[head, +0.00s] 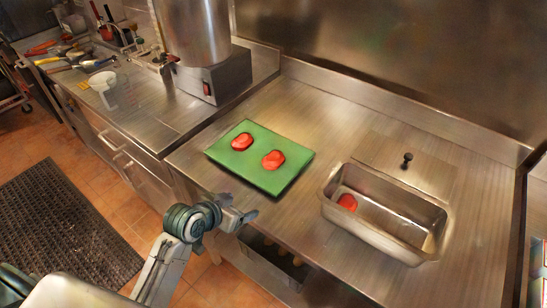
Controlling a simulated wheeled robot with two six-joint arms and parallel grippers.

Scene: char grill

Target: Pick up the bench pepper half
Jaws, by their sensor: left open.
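Two red pepper halves lie apart on a green board (262,183) on the steel bench. One pepper half (242,142) is at the board's upper left and the other pepper half (273,159) is nearer its middle. A third red piece (347,202) lies inside the steel pan (395,243), at its left end. My left gripper (246,215) is open and empty, just off the bench's front edge, in front of the green board and apart from it. My right gripper is not in view.
A small flat steel lid with a black knob (407,157) lies behind the pan. A tall steel appliance (212,80) stands left of the board. Bare bench lies behind the board.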

